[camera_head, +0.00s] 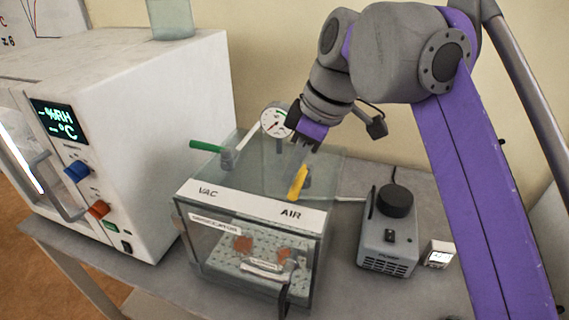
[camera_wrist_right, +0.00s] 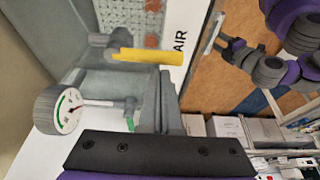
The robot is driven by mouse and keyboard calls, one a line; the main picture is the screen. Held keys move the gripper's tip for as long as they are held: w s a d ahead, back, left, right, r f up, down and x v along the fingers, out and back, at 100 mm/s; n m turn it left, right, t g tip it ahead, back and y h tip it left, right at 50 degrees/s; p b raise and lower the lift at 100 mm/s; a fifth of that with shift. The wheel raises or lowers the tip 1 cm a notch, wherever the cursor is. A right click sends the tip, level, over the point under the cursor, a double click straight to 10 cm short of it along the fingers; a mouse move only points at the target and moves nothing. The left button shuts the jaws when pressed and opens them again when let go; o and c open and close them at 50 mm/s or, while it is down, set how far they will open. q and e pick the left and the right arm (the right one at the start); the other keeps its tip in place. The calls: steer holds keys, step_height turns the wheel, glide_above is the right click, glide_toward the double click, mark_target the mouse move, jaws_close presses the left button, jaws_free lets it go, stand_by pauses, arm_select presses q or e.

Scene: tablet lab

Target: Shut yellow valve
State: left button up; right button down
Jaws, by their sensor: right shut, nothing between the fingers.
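The yellow valve (camera_head: 297,182) is a yellow lever handle on top of the clear desiccator box, at the side lettered AIR. It points toward the front of the box. In the right wrist view the yellow valve (camera_wrist_right: 150,56) lies across the picture beyond my fingers. My right gripper (camera_head: 305,148) is shut and empty, just above and behind the lever, apart from it as far as I can see. In the wrist view my right gripper (camera_wrist_right: 160,105) shows its fingers together.
A green lever (camera_head: 206,146) sits on the VAC side, with a round gauge (camera_head: 275,121) behind. A white oven (camera_head: 150,110) stands left. A grey pump (camera_head: 388,235) stands right, with a small white device (camera_head: 438,254) beside it. The desk's front right is bare.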

stand_by(0.4)
steer(key=shift+d+n, duration=0.2)
steer(key=shift+n, duration=0.2)
